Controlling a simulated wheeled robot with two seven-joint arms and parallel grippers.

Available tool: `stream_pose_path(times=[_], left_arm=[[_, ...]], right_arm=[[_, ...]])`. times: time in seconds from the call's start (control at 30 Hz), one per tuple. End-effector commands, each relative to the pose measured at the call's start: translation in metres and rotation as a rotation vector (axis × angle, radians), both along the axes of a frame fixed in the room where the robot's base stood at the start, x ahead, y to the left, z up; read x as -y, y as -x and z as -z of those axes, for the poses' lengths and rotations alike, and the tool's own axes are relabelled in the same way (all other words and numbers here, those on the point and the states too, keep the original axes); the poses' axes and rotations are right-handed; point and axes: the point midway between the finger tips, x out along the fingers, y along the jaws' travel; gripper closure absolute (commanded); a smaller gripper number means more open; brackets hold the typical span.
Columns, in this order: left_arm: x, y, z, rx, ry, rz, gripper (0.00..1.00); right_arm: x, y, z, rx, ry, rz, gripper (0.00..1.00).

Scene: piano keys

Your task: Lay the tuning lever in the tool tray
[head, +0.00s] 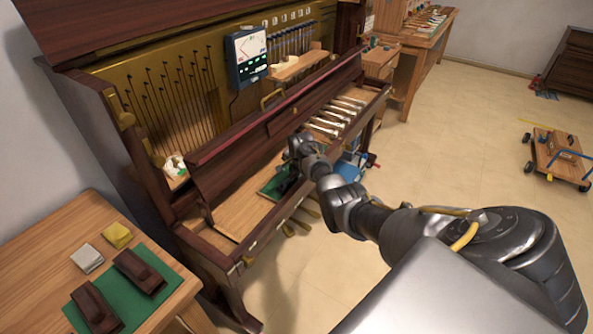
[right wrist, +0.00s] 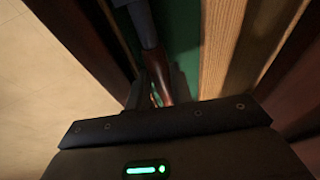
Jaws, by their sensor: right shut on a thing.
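My right gripper (head: 288,184) is low inside the opened piano front, over a green-lined piece that looks like the tool tray (head: 270,189). In the right wrist view my gripper (right wrist: 152,98) is shut on the tuning lever, by its reddish-brown wooden handle (right wrist: 159,76). The lever's grey shaft (right wrist: 143,22) points away from the gripper, over or on the green surface (right wrist: 181,45). Whether the lever touches the green is not clear. In the head view the gripper hides the lever. My left gripper is not in view.
The piano's dark front rail (head: 240,262) runs close beside the gripper. Several keys (head: 338,115) lie to its right. A tuner display (head: 247,55) hangs above. A side table (head: 40,245) with dark blocks on a green mat (head: 150,305) stands at left.

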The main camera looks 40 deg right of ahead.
Motion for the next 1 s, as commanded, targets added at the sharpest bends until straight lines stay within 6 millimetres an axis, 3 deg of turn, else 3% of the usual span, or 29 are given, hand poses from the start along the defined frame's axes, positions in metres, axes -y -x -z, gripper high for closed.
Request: stream_pose_path(times=[0.4, 0.43, 0.6, 1.0], left_arm=[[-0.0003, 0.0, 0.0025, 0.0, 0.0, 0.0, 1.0], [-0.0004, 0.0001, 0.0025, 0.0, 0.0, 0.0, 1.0], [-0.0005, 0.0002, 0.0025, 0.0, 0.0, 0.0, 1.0], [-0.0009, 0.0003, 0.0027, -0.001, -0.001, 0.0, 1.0]], right_arm=[[0.0001, -0.0005, 0.0026, 0.002, 0.0, 0.001, 1.0], [0.0001, -0.0006, 0.0027, 0.002, 0.0, 0.001, 0.75], [0.0005, 0.0002, 0.0031, 0.0, 0.0, 0.001, 0.53], [0.0024, 0.0045, 0.0069, -0.011, -0.002, 0.006, 0.53]])
